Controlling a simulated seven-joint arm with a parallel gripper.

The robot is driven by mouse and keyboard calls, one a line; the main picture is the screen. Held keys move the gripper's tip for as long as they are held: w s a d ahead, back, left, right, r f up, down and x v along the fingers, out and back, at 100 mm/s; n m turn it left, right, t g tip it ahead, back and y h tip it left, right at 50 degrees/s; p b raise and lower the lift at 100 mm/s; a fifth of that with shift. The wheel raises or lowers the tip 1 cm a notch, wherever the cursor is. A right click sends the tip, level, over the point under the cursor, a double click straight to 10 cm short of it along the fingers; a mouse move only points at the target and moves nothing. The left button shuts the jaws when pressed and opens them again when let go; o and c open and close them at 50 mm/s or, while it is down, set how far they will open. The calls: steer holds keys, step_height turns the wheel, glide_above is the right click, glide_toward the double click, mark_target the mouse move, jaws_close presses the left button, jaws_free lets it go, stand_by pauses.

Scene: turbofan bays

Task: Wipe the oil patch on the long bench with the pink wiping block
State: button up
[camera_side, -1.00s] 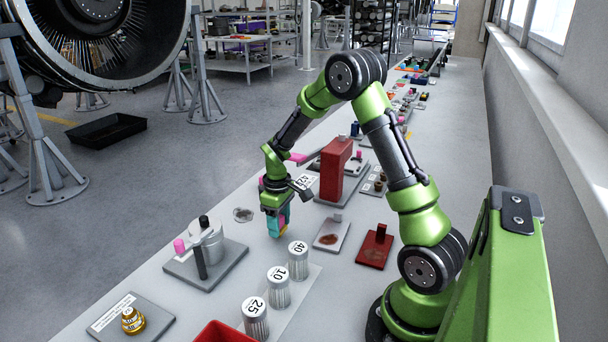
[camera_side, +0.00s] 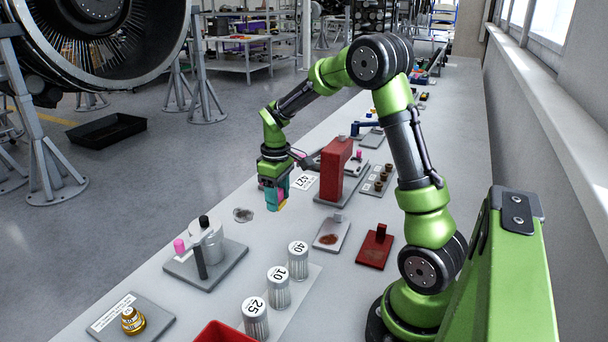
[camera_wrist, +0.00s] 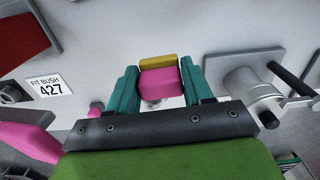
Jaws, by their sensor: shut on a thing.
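My gripper (camera_side: 275,197) is shut on the pink wiping block (camera_wrist: 160,82), which has a yellow strip (camera_wrist: 158,62) along its end. The teal fingers grip it from both sides in the wrist view. The side view shows the block held above the long bench (camera_side: 195,305), apart from its top. The oil patch (camera_side: 243,215) is a small, dark grey, glossy smear on the bare bench, a little left of and below my gripper in the side view. I cannot make out the patch in the wrist view.
A grey canister fixture (camera_side: 207,245) stands near the patch, and also shows in the wrist view (camera_wrist: 245,82). Numbered cylinders (camera_side: 278,287), a plate with a brown stain (camera_side: 328,236), a dark red plate (camera_side: 375,248) and a red upright block (camera_side: 335,170) stand around.

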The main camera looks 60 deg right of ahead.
step_height(320, 180, up, 6)
steer(key=shift+w+f, duration=0.15)
steer(key=shift+f, duration=0.1)
glide_above(250, 211)
steer(key=shift+w, duration=1)
step_height(250, 211, down, 14)
steer(key=shift+s+f, duration=0.1)
steer(key=shift+f, duration=0.05)
steer(key=shift+a+f, duration=0.4)
steer(key=shift+f, duration=0.2)
steer(key=shift+a+f, duration=0.1)
steer(key=shift+a, duration=3.2)
steer(key=d, duration=0.7)
steer(key=shift+d, duration=0.15)
steer(key=shift+s+d, duration=0.15)
steer(key=shift+d, duration=0.05)
steer(key=shift+s, duration=0.85)
steer(key=shift+w+a, duration=0.15)
steer(key=shift+a, duration=3.55)
steer(key=shift+d, duration=3.55)
steer(key=shift+d+r, duration=0.1)
steer(key=shift+r, duration=0.15)
step_height(250, 211, up, 8)
steer(key=shift+f, duration=0.15)
